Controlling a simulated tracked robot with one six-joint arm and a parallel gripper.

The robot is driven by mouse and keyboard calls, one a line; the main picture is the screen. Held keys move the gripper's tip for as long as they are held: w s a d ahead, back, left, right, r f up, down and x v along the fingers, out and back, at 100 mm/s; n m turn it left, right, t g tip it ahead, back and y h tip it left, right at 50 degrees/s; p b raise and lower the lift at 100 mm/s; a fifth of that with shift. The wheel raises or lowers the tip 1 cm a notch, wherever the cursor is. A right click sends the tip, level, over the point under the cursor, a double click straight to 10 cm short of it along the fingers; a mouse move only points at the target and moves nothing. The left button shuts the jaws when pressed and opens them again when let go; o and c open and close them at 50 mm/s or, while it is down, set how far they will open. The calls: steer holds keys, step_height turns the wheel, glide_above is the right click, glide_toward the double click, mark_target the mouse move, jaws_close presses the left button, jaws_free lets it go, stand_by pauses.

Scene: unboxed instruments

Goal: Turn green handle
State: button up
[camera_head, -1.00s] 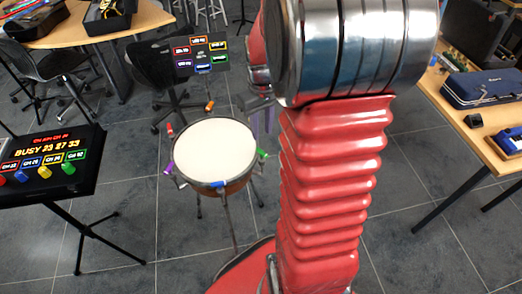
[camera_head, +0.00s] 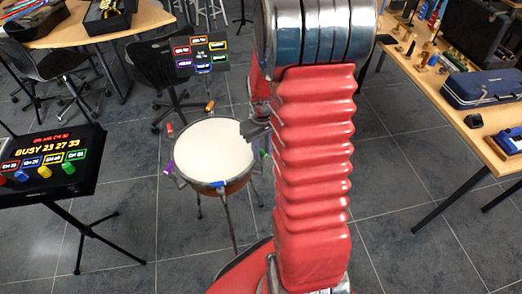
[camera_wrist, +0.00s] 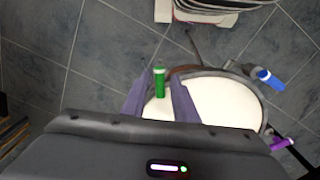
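A drum (camera_head: 212,150) stands on a stand with coloured handles around its rim. Its green handle (camera_head: 264,155) is at the right rim, partly hidden beside my arm. In the wrist view the green handle (camera_wrist: 160,82) stands at the edge of the white drumhead (camera_wrist: 225,102). My gripper (camera_wrist: 159,78) is open, with one purple-grey finger on each side of the green handle in that picture. No contact shows, and I cannot tell the height gap. In the head view my gripper (camera_head: 252,131) is above the drum's right edge.
The drum also has red (camera_head: 170,129), purple (camera_head: 168,168), blue (camera_head: 217,184) and orange (camera_head: 209,105) handles. A panel (camera_head: 45,160) with coloured knobs, one green, stands at left. A table (camera_head: 450,110) with instruments is at right; chairs are behind.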

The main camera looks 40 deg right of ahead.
steer(key=shift+c, duration=0.5)
jaws_close()
steer(key=shift+m, duration=2.1)
steer(key=shift+o, duration=0.5)
jaws_free()
steer(key=shift+r, duration=0.15)
